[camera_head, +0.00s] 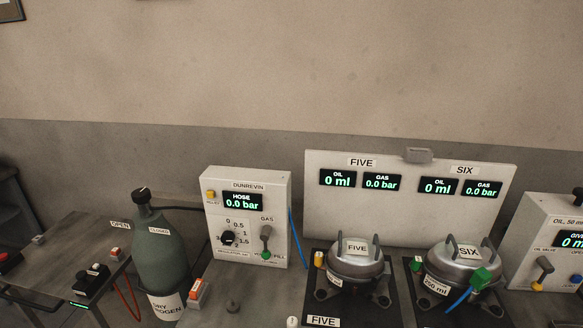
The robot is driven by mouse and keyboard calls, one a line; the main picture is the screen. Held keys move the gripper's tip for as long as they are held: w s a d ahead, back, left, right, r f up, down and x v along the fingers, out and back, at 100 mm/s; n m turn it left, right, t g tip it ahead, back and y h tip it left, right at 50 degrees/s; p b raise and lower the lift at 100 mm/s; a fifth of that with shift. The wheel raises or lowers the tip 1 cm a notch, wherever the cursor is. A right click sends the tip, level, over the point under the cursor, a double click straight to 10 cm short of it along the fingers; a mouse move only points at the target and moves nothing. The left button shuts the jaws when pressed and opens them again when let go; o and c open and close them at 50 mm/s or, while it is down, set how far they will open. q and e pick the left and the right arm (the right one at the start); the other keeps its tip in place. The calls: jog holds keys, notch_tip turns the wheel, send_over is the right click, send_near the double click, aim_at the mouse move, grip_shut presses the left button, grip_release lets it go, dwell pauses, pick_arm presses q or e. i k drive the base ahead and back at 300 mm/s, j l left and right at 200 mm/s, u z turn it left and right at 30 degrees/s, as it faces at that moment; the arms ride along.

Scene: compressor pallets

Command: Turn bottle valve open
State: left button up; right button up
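A dark green gas bottle (161,254) stands upright at the left, between a side table and the main bench. Its label reads in part "DRY" and "OGEN". A black valve knob (141,195) with a light mark on it sits on top of its neck. An "OPEN" tag (120,225) is left of the neck and a "CLOSED" tag (159,231) is to its right. The mark's exact direction is too small to tell. Neither of my grippers shows in the head view.
A white Dunrevin panel (247,217) beside the bottle reads HOSE 0.0 bar. Two compressors, FIVE (355,262) and SIX (461,262), stand before a display board (410,200). An oil unit (548,245) is at the right. A side table (60,262) holds switches at the left.

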aim_at(141, 196)
jog(key=u, duration=1.25)
